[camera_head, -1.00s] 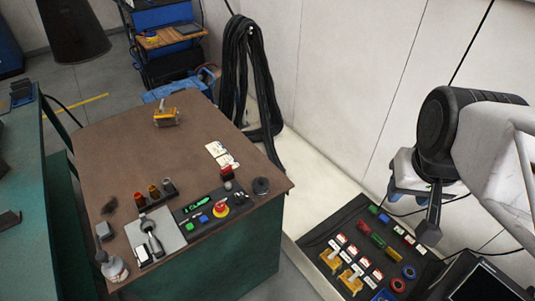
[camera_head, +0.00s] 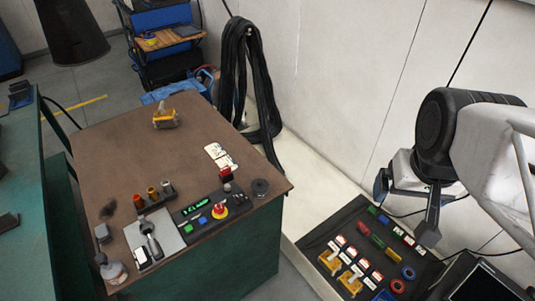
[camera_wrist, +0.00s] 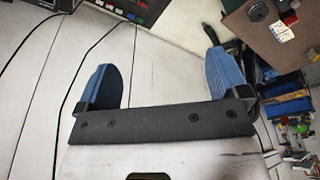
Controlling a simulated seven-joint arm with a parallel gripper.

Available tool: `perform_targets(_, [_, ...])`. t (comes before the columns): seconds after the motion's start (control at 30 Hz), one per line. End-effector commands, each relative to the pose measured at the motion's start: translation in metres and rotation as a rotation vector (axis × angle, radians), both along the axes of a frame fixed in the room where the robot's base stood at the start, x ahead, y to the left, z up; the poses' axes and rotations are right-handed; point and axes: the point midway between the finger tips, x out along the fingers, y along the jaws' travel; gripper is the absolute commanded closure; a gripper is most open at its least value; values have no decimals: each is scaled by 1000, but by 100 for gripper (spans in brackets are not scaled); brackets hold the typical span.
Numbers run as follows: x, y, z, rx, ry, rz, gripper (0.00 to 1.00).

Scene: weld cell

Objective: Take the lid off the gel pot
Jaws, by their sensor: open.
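A small dark round pot (camera_head: 260,187), which looks like the gel pot, stands on the near right corner of the brown table. It also shows at the top right of the wrist view (camera_wrist: 259,11). Its top looks dark and closed, but it is too small to tell the lid from the body. My gripper (camera_wrist: 158,58) has two blue fingers spread wide with nothing between them.
On the brown table (camera_head: 140,125) stand a red emergency button (camera_head: 219,210), a red-topped item (camera_head: 226,174), white cards (camera_head: 220,156) and a yellow tool (camera_head: 165,118). A dark tray (camera_head: 320,240) of coloured parts lies below my arm. Black hoses (camera_head: 240,80) hang behind the table.

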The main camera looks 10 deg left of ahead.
Motion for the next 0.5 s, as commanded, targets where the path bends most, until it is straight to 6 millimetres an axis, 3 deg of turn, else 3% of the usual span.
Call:
perform_targets(0.27, [9, 4, -1, -2, 6, 24, 7])
perform_targets(0.5, [42, 22, -9, -11, 32, 118, 7])
